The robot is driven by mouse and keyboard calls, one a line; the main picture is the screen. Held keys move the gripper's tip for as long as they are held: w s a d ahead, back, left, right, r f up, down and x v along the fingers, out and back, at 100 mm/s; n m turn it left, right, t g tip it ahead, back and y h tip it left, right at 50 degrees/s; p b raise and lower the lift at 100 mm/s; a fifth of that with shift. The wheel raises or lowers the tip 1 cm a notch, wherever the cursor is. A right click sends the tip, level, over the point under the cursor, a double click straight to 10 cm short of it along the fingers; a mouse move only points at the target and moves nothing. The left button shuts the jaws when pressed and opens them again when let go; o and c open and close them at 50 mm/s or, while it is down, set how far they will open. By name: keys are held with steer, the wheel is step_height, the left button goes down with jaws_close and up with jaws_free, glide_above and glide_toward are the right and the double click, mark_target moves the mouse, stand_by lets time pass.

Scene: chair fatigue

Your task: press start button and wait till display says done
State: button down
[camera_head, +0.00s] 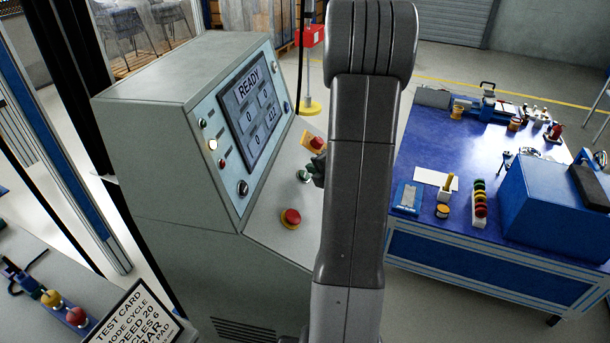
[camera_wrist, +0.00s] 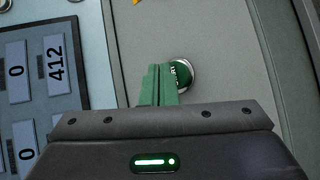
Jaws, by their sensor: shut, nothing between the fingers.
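The control console's display (camera_head: 255,108) reads READY at the top, with zeros and 412 in its boxes. Part of the display (camera_wrist: 40,75) also shows at the left of the wrist view. The green start button (camera_head: 304,175) sits on the sloped ledge below the display. In the wrist view the green button (camera_wrist: 181,75) is round with a metal rim, partly hidden by the fingers. My gripper (camera_wrist: 160,70) is shut and empty, its green fingertips at the button's left edge. I cannot tell whether they touch it. In the head view my gripper (camera_head: 318,168) is mostly hidden behind my arm.
A red button on a yellow base (camera_head: 291,218) sits on the ledge nearer the front. Another red button on yellow (camera_head: 315,145) is farther back. A blue workbench (camera_head: 440,232) with tools stands right. A test card (camera_head: 135,318) is at lower left.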

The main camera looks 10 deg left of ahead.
steer(key=shift+f, duration=0.15)
steer(key=shift+a+f+b, duration=0.2)
steer(key=shift+a+b, duration=0.05)
steer(key=shift+b, duration=0.55)
steer(key=shift+a+f+b, duration=0.2)
steer(key=shift+f+b, duration=0.1)
steer(key=shift+b, duration=0.25)
stand_by(0.3)
steer(key=shift+r, duration=0.1)
steer(key=shift+d+r+p, duration=0.4)
steer(key=shift+d+r, duration=0.05)
steer(key=shift+r, duration=0.15)
steer(key=shift+d+r+p, duration=0.2)
steer(key=shift+r+p, duration=0.25)
steer(key=shift+r, duration=0.05)
steer(key=shift+d+r+p, duration=0.6)
steer(key=shift+r+p, duration=0.05)
steer(key=shift+r, duration=0.15)
steer(key=shift+d+r+p, duration=0.55)
steer(key=shift+r+p, duration=0.1)
steer(key=shift+r, duration=0.15)
